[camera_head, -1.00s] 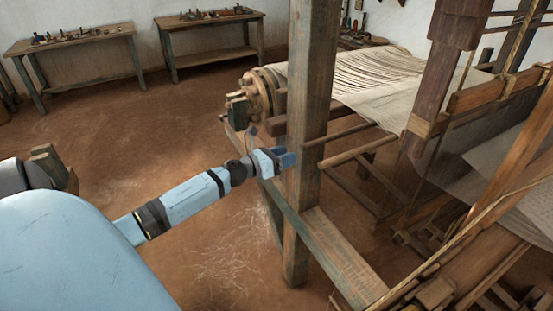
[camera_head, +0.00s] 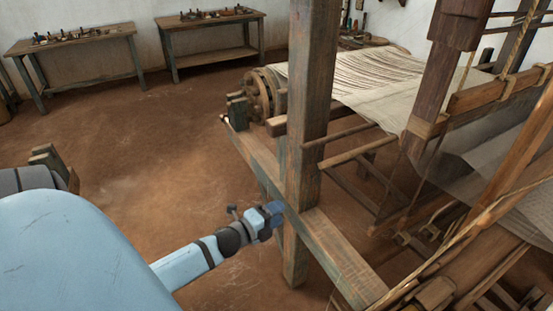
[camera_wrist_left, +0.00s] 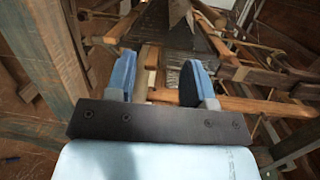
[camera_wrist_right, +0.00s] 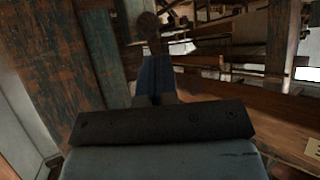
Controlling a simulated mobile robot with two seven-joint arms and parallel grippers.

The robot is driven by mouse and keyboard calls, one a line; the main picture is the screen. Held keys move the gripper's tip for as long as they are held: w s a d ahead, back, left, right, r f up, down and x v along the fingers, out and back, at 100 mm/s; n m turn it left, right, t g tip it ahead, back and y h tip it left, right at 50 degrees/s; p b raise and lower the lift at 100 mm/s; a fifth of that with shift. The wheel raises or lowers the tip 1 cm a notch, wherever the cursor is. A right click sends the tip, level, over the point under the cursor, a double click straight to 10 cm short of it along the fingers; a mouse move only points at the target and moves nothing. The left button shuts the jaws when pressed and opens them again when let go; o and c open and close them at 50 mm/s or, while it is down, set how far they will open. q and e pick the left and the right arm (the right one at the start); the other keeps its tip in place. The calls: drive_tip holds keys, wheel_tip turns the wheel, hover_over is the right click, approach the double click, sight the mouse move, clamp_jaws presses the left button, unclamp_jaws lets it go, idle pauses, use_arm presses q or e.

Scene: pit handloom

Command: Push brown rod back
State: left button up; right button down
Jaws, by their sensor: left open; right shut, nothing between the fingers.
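My left gripper (camera_head: 274,211) is low beside the loom's upright post, fingers apart and empty. In the left wrist view its two blue fingers (camera_wrist_left: 152,80) are open, with brown wooden bars (camera_wrist_left: 255,105) beyond them. My right gripper (camera_wrist_right: 155,78) shows only in its wrist view, its fingers shut together. A brown rod with a rounded end (camera_wrist_right: 149,28) shows just past its fingertips; I cannot tell whether they touch. In the head view, two brown rods, a thin one (camera_head: 340,133) and a thicker one (camera_head: 362,150), run rightward from the post; I cannot tell which rod is meant.
The loom's thick post (camera_head: 312,90) and low side beam (camera_head: 345,255) stand close to my left gripper. Pale cloth (camera_head: 385,95) is stretched on the loom. Two workbenches (camera_head: 85,32) (camera_head: 215,18) stand at the back wall.

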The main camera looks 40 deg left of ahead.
use_arm(q)
drive_tip(key=s+d+f+n+g+y, duration=0.1)
drive_tip(key=s+d+f+n, duration=0.2)
drive_tip(key=n, duration=0.4)
drive_tip(key=shift+s+d+f, duration=0.2)
drive_tip(key=shift+s+d, duration=0.25)
drive_tip(key=shift+d, duration=0.15)
drive_tip(key=n+t+h+b, duration=0.15)
drive_tip(key=n+h, duration=0.35)
drive_tip(key=n, duration=0.7)
approach(309, 146)
drive_tip(key=shift+y, duration=0.4)
drive_tip(key=x, duration=1)
drive_tip(key=shift+a+f+p, duration=0.25)
drive_tip(key=shift+p, duration=0.05)
drive_tip(key=shift+w+d, duration=0.15)
drive_tip(key=shift+w, duration=0.3)
